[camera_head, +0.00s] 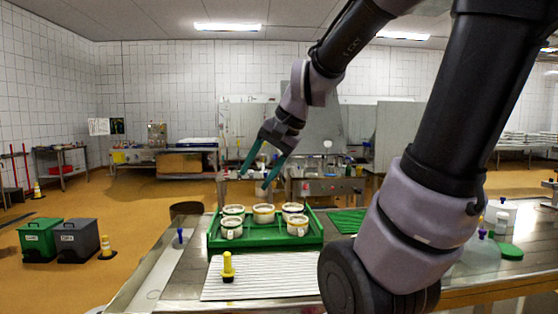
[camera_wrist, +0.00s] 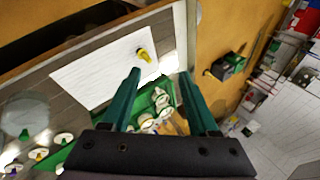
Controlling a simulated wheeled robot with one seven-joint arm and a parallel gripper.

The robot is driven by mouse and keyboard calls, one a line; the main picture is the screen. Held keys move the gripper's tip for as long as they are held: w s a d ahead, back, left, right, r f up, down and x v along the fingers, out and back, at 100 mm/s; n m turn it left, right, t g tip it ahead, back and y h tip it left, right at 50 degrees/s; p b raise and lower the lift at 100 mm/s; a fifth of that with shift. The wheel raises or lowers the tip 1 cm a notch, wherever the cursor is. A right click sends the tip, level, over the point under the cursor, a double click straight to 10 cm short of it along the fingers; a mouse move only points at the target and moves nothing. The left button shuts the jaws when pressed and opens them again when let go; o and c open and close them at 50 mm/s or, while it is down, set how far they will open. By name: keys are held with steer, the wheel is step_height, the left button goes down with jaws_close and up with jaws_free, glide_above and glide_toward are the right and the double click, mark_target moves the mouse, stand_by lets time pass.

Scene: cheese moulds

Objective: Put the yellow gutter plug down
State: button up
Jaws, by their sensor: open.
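The yellow gutter plug (camera_head: 228,264) stands upright on a white ribbed mat (camera_head: 275,279) near the front of the table. Its foot looks dark. In the wrist view the plug (camera_wrist: 143,53) shows near the edge of the white mat (camera_wrist: 100,72). My gripper (camera_head: 254,180) is open and empty, raised in the air above and behind the green tray. In the wrist view its two green fingers (camera_wrist: 160,74) are spread wide, with nothing between them, and the plug is apart from them.
A green tray (camera_head: 265,246) holding several white moulds stands behind the mat. A blue plug (camera_head: 180,236) stands at the table's left side. A green mat (camera_head: 346,220) lies right of the tray. Green (camera_head: 40,240) and grey (camera_head: 78,240) bins stand on the floor at left.

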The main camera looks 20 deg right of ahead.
steer(key=s+d+r+n+t+h, duration=0.2)
steer(key=s+r+n, duration=0.1)
steer(key=s, duration=0.2)
steer(key=shift+s+d+r+n, duration=0.3)
steer(key=shift+s+d+n, duration=0.05)
steer(key=shift+n, duration=0.05)
